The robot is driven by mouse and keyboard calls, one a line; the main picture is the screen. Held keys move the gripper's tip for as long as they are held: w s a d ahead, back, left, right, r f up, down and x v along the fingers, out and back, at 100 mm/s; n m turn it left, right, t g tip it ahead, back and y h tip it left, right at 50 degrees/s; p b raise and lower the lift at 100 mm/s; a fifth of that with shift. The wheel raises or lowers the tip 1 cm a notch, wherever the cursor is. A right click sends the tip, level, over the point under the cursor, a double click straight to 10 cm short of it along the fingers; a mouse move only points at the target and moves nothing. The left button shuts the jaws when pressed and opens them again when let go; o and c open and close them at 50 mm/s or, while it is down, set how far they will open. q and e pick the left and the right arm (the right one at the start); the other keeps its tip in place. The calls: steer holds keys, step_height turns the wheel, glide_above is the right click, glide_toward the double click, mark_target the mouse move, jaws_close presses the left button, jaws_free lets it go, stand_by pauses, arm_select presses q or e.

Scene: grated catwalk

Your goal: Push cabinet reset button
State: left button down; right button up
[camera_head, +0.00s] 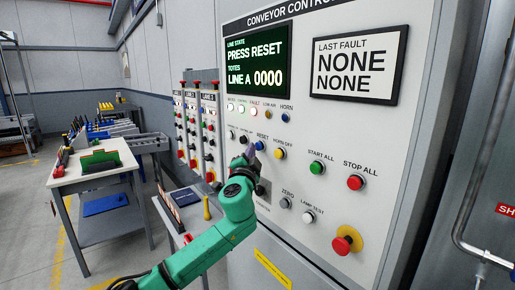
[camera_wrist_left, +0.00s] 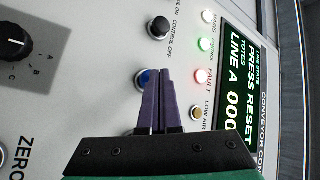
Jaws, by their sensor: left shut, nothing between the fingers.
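The conveyor control cabinet (camera_head: 330,130) fills the right half of the head view. Its green screen (camera_head: 255,62) reads "PRESS RESET" and "LINE A 0000". The blue reset button (camera_head: 259,145) sits below the row of lamps, under the label RESET. In the left wrist view the blue button (camera_wrist_left: 146,78) is partly hidden behind the fingers. My left gripper (camera_head: 250,152) is shut and empty, its purple fingertips close to the blue button. I cannot tell whether they touch it. The red fault lamp (camera_wrist_left: 210,75) is lit. My right gripper is not in view.
Near the reset button are a yellow horn-off button (camera_head: 279,153), a green start button (camera_head: 317,168), a red stop button (camera_head: 355,182) and a red emergency mushroom button (camera_head: 343,243). Lane panels (camera_head: 210,135) stand left. A work table (camera_head: 95,173) stands further left.

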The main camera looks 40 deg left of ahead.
arm_select(q)
steer(key=shift+w+d, duration=0.2)
steer(key=shift+w, duration=0.5)
stand_by(1.0)
steer(key=shift+s+a, duration=0.25)
steer(key=shift+s, duration=0.9)
steer(key=shift+b, duration=0.35)
steer(key=s, duration=0.1)
steer(key=s+a+b, duration=0.1)
steer(key=s, duration=0.1)
steer(key=s+b, duration=0.1)
steer(key=shift+s+a, duration=0.25)
steer(key=shift+s, duration=0.1)
